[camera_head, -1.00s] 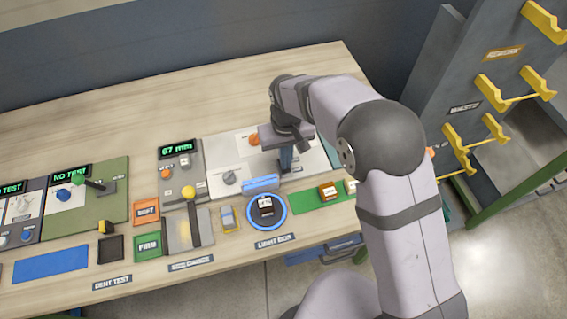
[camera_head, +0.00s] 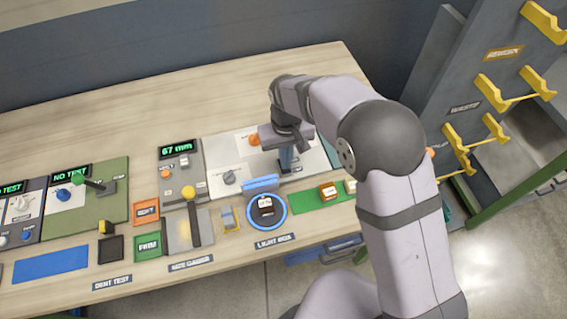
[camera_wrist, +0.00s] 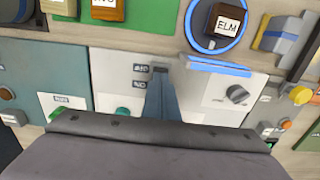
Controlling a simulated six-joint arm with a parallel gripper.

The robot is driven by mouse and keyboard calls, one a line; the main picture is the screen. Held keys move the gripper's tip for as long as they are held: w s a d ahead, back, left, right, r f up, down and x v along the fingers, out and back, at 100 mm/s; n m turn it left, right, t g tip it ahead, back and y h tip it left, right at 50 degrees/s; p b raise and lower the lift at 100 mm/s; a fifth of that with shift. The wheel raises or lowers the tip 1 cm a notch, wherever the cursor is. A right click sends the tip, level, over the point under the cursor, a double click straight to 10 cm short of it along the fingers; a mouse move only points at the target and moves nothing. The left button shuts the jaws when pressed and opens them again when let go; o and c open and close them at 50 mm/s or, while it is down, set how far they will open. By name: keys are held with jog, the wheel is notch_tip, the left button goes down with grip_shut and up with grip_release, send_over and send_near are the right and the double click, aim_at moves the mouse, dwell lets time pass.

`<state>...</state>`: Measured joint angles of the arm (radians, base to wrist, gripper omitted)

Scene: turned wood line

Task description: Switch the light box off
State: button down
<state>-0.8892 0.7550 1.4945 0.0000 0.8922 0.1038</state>
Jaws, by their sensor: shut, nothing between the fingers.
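The light box station has a blue ring (camera_head: 284,211) around a dark block (camera_head: 266,207) labelled ELM, with a blue bar (camera_head: 261,182) behind it. The ring (camera_wrist: 191,22) and block (camera_wrist: 222,30) also show at the top of the wrist view. A pale panel (camera_head: 229,155) behind them carries a grey dial (camera_head: 229,177), also in the wrist view (camera_wrist: 237,94). My gripper (camera_head: 286,166) points down at this panel, right of the dial, with its fingers (camera_wrist: 161,85) together. Small dark labels (camera_wrist: 139,85) sit beside the fingertips. The fingers hide what lies under them; contact is unclear.
Wooden blocks (camera_head: 328,192) lie on a green strip to the right of the ring. A grey rack with yellow hooks (camera_head: 497,128) stands at the right. The back of the table is clear.

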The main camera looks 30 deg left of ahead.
jog(key=shift+f+b, duration=0.45)
jog(key=shift+f, duration=0.4)
dwell(0.7)
jog(key=shift+r, duration=0.15)
jog(key=shift+r+p, duration=2.8)
jog(key=shift+r, duration=0.6)
